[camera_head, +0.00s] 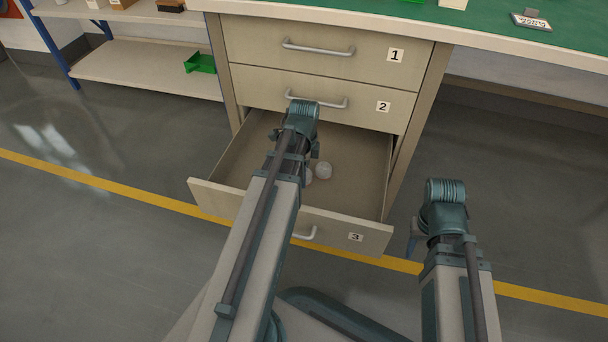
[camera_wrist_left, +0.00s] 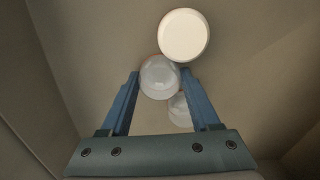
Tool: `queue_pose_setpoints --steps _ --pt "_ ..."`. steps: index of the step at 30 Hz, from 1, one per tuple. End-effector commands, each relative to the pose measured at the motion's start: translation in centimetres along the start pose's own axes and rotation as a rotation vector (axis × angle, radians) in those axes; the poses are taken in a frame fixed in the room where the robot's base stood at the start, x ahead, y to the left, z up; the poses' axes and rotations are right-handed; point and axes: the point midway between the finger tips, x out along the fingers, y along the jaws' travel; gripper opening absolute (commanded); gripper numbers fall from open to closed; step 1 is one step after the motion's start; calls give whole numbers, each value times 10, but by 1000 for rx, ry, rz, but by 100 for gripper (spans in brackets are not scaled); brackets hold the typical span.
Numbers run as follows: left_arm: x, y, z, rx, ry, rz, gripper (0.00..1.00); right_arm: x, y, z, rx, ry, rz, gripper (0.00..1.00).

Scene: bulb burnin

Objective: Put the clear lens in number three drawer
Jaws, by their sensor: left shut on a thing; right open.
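The number three drawer (camera_head: 350,228) is pulled open below two shut drawers. My left arm reaches over it and hides part of its inside. In the left wrist view, my left gripper (camera_wrist_left: 160,75) is shut on a clear, dome-like lens (camera_wrist_left: 159,82) between its blue fingertips. A second clear, rounded piece (camera_wrist_left: 180,112) shows below it, and a white round disc (camera_wrist_left: 183,35) shows just beyond it. In the head view, a whitish round piece (camera_head: 323,170) is inside the drawer, with another partly behind my arm. My right gripper (camera_head: 413,240) is open, right of the drawer.
The number one drawer (camera_head: 305,62) and number two drawer (camera_head: 300,85) are shut under the green bench top (camera_head: 380,12). A shelf (camera_head: 140,65) with a green bin (camera_head: 200,63) stands at the upper left. The floor right of the drawer is clear.

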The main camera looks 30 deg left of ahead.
Motion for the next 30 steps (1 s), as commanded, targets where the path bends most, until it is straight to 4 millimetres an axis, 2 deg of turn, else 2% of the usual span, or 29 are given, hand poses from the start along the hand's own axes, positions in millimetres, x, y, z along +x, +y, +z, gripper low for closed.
queue_pose_setpoints --steps 6,7,11,12,23,30 --pt "4 0 0 0 0 0 12 4 0 0 0 0 0 50" --pt "3 0 0 0 0 0 66 3 0 0 0 0 0 50" --pt "2 0 0 0 0 0 90 2 0 0 0 0 0 50" --pt "2 0 0 0 0 0 93 2 0 0 0 0 0 50" --pt "0 0 0 0 0 0 93 0 0 0 0 0 0 50" --pt "-16 0 0 0 0 0 93 -16 2 1 0 -1 0 50"
